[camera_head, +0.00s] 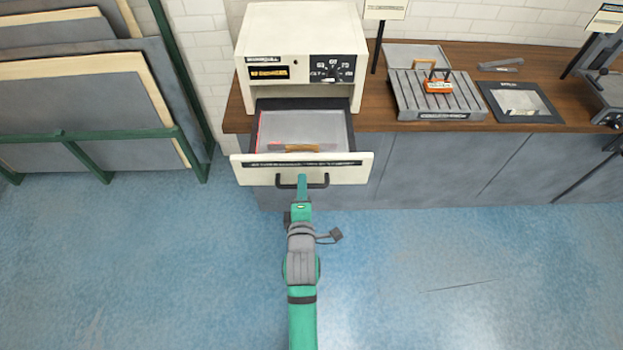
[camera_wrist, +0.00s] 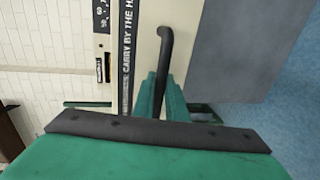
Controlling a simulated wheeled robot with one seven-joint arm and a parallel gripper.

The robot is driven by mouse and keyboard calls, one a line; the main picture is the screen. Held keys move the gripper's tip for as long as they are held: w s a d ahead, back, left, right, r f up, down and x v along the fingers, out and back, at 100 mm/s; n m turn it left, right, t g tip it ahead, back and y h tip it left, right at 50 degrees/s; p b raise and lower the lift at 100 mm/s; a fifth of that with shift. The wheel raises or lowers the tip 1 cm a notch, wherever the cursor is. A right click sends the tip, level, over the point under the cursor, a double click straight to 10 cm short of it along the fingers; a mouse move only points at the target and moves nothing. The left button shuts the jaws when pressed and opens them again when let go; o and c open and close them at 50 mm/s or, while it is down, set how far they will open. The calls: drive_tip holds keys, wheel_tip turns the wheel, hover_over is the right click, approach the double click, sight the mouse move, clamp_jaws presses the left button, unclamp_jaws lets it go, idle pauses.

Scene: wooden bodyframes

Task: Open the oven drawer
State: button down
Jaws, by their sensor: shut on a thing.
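The cream oven (camera_head: 303,50) stands on the left end of the wooden counter, with a dial on its black front panel. Its drawer (camera_head: 250,173) is pulled out toward me, past the counter's front edge. A tray and a small tan item show inside the drawer. The black bar handle (camera_head: 287,184) is on the drawer front; it also shows in the wrist view (camera_wrist: 165,45). My gripper (camera_head: 302,182) is shut on the handle, and in the wrist view its green fingers (camera_wrist: 162,98) are around the bar. The fingertips' contact is partly hidden.
The wooden counter (camera_head: 385,118) runs right, holding a grey slatted plate (camera_head: 412,97) with an orange-handled item and a dark framed plate (camera_head: 520,101). A green rack with panels (camera_head: 90,105) stands at left. The blue floor (camera_head: 450,260) is clear.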

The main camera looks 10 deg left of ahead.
drive_tip(key=shift+s, duration=0.15)
drive_tip(key=c, duration=1.8)
unclamp_jaws()
drive_tip(key=shift+o, duration=0.2)
drive_tip(key=shift+s, duration=0.1)
drive_tip(key=v, duration=1)
drive_tip(key=shift+s, duration=0.3)
drive_tip(key=shift+w+d, duration=0.1)
drive_tip(key=shift+w, duration=0.05)
